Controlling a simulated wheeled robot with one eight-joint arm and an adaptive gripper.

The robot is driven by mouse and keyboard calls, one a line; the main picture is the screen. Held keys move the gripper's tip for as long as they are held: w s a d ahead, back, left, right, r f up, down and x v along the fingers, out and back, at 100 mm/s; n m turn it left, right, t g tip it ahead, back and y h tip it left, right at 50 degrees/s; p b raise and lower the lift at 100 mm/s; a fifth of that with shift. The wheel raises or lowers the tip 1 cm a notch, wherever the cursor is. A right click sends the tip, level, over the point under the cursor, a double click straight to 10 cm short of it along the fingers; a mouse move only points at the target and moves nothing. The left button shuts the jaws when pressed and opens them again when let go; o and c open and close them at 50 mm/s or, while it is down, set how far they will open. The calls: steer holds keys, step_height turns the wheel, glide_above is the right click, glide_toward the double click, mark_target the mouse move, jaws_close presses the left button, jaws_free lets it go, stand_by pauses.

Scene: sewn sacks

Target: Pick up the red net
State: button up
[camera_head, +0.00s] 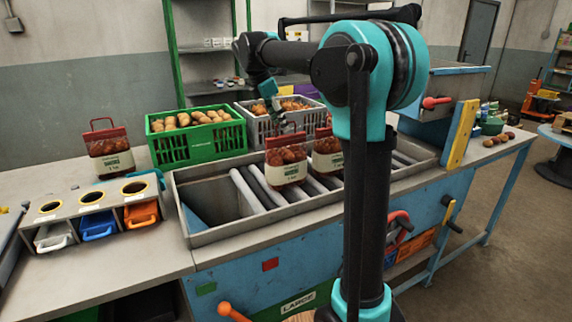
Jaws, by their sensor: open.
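Several red net bags with cream labels and red handles are in view, so I cannot tell which one is meant. One red net (109,150) stands upright on the left of the table behind the three-hole box. A second red net (286,163) stands on the grey rollers in the metal trough. A third red net (327,152) stands just right of it, partly hidden by my arm. My gripper (284,123) points down above and behind the second net. It is small and dark here, open, and seems to hold nothing. Whether it touches the net's handle is unclear.
A green crate (172,149) of onion-like produce and a grey crate (258,127) stand behind the trough (222,238). A box with three round holes (91,212) and coloured drawers is at left. A yellow upright panel (461,134) stands at right. The table's front left is clear.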

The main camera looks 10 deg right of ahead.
mark_target(285, 136)
steer(key=shift+x, duration=2.75)
steer(key=shift+s+a, duration=0.15)
jaws_close()
